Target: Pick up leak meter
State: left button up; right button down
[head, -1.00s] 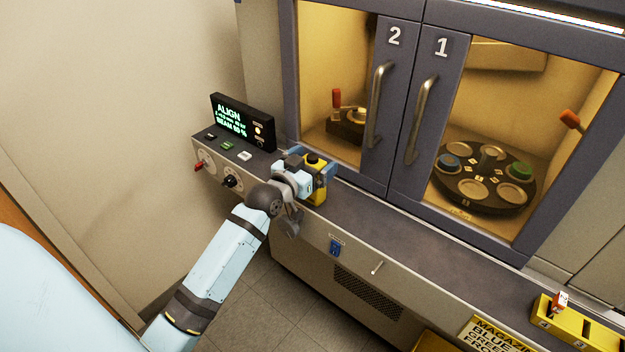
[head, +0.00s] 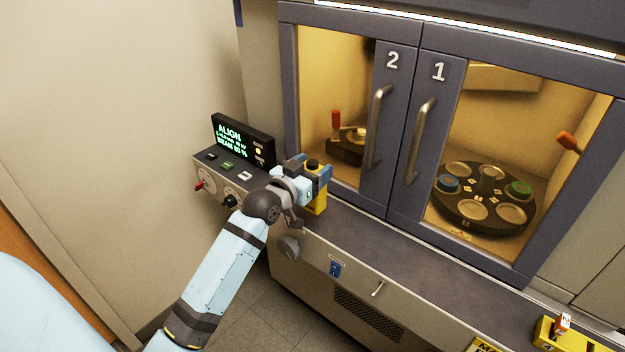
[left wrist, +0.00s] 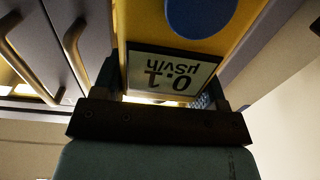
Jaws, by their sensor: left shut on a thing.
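The leak meter (head: 318,202) is a yellow box with a black knob on top. It is upright at the left part of the counter, beside the control panel. My left gripper (head: 312,172) is shut on it from the near left side, with blue-tipped fingers around its upper part. In the left wrist view the meter (left wrist: 150,25) fills the top middle, with a blue round button and a display reading 0.1 µSv/h upside down. The dark gripper fingers (left wrist: 165,85) stand on both sides of the display. Whether its base touches the counter is unclear. My right gripper is not in view.
The counter (head: 400,250) runs along the cabinet front. Cabinet doors 2 and 1 (head: 400,130) stand shut behind the meter. The control panel with its ALIGN screen (head: 243,140) is just left. A yellow magazine rack (head: 575,335) sits at lower right. The middle counter is clear.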

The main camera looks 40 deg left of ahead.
pick_arm(q)
notch_tip(320, 180, up, 16)
jog(key=p, duration=0.1)
jog(key=shift+f, duration=0.15)
